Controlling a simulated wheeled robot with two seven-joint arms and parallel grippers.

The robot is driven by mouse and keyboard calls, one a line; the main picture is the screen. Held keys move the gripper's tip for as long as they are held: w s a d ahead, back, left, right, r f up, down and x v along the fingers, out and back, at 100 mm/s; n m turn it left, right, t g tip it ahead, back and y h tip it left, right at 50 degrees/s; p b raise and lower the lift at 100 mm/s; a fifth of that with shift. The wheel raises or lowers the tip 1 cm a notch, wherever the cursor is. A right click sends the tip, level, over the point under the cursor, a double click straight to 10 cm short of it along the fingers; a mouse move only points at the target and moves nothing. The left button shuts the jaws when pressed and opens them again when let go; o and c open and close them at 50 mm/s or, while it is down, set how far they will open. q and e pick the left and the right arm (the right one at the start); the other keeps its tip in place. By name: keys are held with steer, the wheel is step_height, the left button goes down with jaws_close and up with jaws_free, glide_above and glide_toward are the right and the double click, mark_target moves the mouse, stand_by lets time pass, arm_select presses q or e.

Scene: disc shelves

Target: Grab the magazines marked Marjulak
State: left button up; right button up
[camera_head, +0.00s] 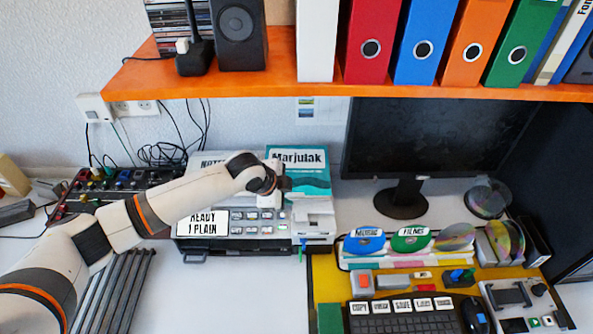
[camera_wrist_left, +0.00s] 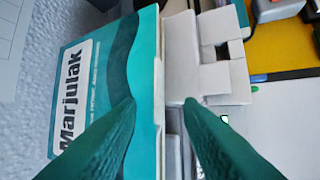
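The teal Marjulak magazines (camera_head: 310,183) stand behind the printer in the head view, with a white title band at the top. In the left wrist view the Marjulak cover (camera_wrist_left: 92,85) fills the left side, turned sideways, with a pale edge along its right. My left gripper (camera_head: 284,187) is in front of the lower part of the cover in the head view. In the left wrist view its two green fingers (camera_wrist_left: 160,101) are apart, one over the cover and one beyond its pale edge. Whether they touch it, I cannot tell. My right gripper is not in view.
A printer (camera_head: 258,246) with a "READY 1 PLAIN" display stands below my left forearm. An orange shelf (camera_head: 250,88) with binders hangs above. A monitor (camera_head: 420,135) and a rack of discs (camera_head: 410,240) are at the right. The white desk front is partly clear.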

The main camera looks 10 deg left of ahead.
arm_select(q)
jaws_close()
steer(key=shift+r, duration=0.15)
